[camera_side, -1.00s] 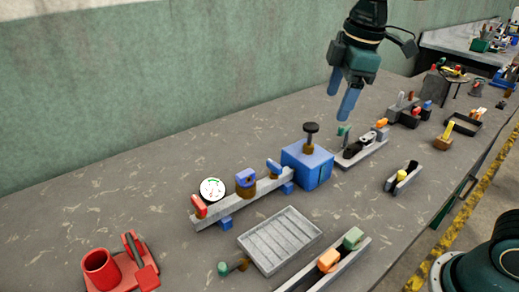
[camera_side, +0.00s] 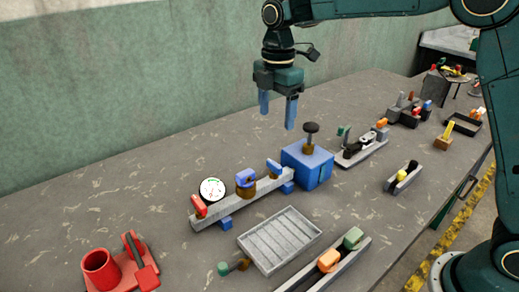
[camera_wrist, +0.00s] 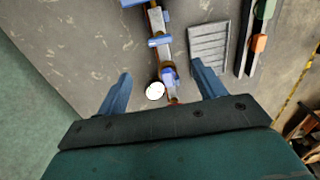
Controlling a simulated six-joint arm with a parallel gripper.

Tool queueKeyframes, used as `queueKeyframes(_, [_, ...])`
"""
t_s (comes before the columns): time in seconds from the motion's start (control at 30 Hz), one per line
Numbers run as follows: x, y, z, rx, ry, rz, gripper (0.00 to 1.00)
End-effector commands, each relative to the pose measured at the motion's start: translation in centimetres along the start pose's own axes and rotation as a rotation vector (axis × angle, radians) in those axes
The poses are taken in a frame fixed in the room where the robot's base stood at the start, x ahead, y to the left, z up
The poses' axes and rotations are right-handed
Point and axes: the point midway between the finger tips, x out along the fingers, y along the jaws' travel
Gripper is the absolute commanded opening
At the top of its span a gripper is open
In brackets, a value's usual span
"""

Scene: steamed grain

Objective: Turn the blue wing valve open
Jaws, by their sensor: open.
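A grey rail (camera_side: 228,212) carries a blue handle on a round brown body (camera_side: 246,179) near its middle and a smaller blue handle (camera_side: 273,168) towards its right end. I cannot tell for sure which is the blue wing valve. In the wrist view, blue handles show along the rail, one near the gauge (camera_wrist: 169,75) and one farther up (camera_wrist: 159,41). My gripper (camera_side: 277,121) is open and empty, pointing down, well above the bench and apart from the rail. The wrist view shows its two blue fingers (camera_wrist: 162,68) spread to either side of the rail.
A white gauge (camera_side: 212,189) and a red handle (camera_side: 199,206) sit at the rail's left end. A blue box with a black knob (camera_side: 311,128) stands at its right end. A ribbed grey tray (camera_side: 279,239) lies in front. The bench behind the rail is clear.

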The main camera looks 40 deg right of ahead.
Motion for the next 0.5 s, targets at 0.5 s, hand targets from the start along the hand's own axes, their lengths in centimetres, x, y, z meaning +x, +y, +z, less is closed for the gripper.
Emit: queueKeyframes(0.5, [3.7, -0.1, 0.0, 0.003, 0.000, -0.003, 0.69])
